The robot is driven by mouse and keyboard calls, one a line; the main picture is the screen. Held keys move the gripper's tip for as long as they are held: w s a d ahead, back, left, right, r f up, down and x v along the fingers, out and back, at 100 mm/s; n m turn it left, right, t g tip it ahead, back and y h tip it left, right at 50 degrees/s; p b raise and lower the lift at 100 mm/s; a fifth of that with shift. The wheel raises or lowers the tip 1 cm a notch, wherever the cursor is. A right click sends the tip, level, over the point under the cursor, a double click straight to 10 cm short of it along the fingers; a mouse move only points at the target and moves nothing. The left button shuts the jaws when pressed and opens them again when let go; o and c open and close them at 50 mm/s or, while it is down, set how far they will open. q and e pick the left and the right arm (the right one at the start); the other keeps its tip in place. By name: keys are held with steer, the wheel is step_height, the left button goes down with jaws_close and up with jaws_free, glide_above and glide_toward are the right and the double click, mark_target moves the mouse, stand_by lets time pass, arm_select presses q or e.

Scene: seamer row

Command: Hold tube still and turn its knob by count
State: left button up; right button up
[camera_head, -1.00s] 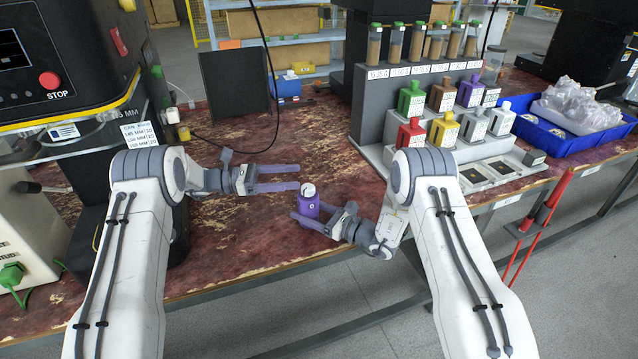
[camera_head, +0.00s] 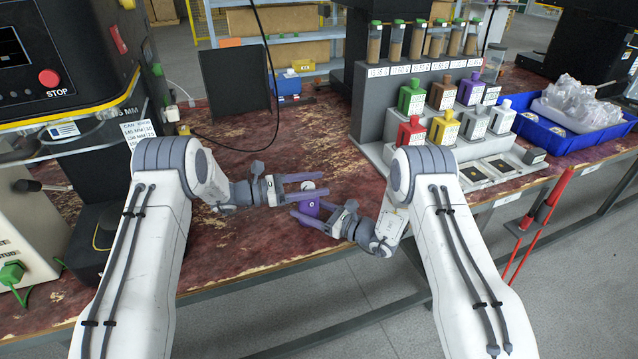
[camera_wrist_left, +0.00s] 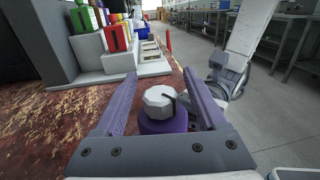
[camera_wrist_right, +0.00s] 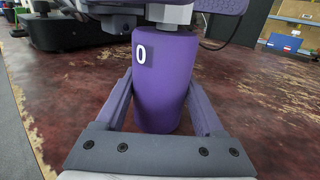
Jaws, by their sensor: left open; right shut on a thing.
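The tube is a purple cylinder (camera_wrist_right: 165,85) with a "0" label, standing upright on the red-brown worktop. Its knob, a light grey faceted cap (camera_wrist_left: 158,98) with a dark mark, sits on top. My right gripper (camera_head: 300,214) is shut on the tube's body, and its fingers flank the tube in the right wrist view (camera_wrist_right: 165,108). My left gripper (camera_head: 318,185) is open at knob height, with its fingers on either side of the knob in the left wrist view (camera_wrist_left: 166,88). In the head view the left fingers partly hide the knob.
A grey rack (camera_head: 374,122) with colored bottles and sample tubes stands to the right. A blue tray (camera_head: 562,140) with a clear bag is farther right. A black machine (camera_head: 60,60) with a STOP button stands at the left.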

arm_select(q)
steer(key=shift+w+d, duration=0.15)
steer(key=shift+d, duration=0.55)
jaws_close()
steer(key=shift+m+g, duration=0.3)
steer(key=shift+g, duration=0.1)
steer(key=shift+s+m+g, duration=0.2)
steer(key=shift+m+g, duration=0.55)
steer(key=shift+g, duration=0.45)
steer(key=shift+s+m+g, duration=0.2)
steer(key=shift+m+g, duration=0.6)
steer(key=shift+g, duration=0.4)
steer(key=shift+s+m+g, duration=0.2)
steer(key=shift+m+g, duration=0.55)
steer(key=shift+g, duration=0.45)
steer(key=shift+s+a+m+g+y, duration=0.1)
steer(key=shift+s+m+g+y, duration=0.1)
steer(key=shift+m+g+y, duration=0.3)
jaws_free()
